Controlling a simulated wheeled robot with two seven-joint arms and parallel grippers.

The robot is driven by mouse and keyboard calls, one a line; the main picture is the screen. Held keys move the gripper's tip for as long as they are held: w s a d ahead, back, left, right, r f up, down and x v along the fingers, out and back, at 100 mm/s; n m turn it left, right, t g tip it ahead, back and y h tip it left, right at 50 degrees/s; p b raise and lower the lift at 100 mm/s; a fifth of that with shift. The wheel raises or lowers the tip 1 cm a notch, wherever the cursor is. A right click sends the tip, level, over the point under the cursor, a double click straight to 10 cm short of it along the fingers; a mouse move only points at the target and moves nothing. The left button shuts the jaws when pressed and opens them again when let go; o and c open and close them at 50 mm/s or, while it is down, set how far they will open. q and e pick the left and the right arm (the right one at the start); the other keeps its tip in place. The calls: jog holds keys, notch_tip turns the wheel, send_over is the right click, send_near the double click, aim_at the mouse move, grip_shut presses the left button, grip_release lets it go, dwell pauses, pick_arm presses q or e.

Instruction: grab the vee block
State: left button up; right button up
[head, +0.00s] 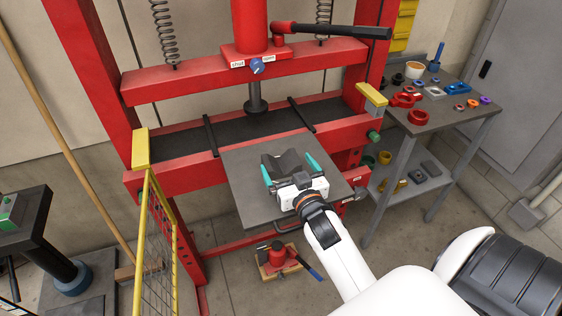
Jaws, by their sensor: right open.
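The vee block (285,164) is a dark grey block with a notch along its top. It sits on the grey plate (244,197) in front of the red press. My right gripper (289,167), white with teal fingers, reaches in from the lower right. Its fingers are apart, one on each side of the block. I cannot tell whether either finger touches it. The gripper's body hides the near part of the block. My left gripper is not in the view.
The red press frame (105,75) with its ram (255,92) stands behind the plate. A yellow mesh guard (153,245) is at the left. A side table (432,118) with several small parts is at the right. A red jack (277,256) sits on the floor below.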

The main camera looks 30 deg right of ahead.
aim_at(279, 161)
jog(key=shift+x, duration=0.75)
jog(key=x, duration=0.3)
jog(key=p+x, duration=0.1)
jog(key=shift+w+a+f, duration=0.15)
jog(key=shift+w+f, duration=0.15)
jog(key=shift+w, duration=0.05)
jog(key=shift+s+r, duration=0.1)
jog(key=shift+c, duration=1.2)
jog(key=c, duration=1.5)
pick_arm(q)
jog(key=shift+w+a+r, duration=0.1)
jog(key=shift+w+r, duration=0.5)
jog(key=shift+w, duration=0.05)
pick_arm(e)
jog(key=shift+r, duration=0.2)
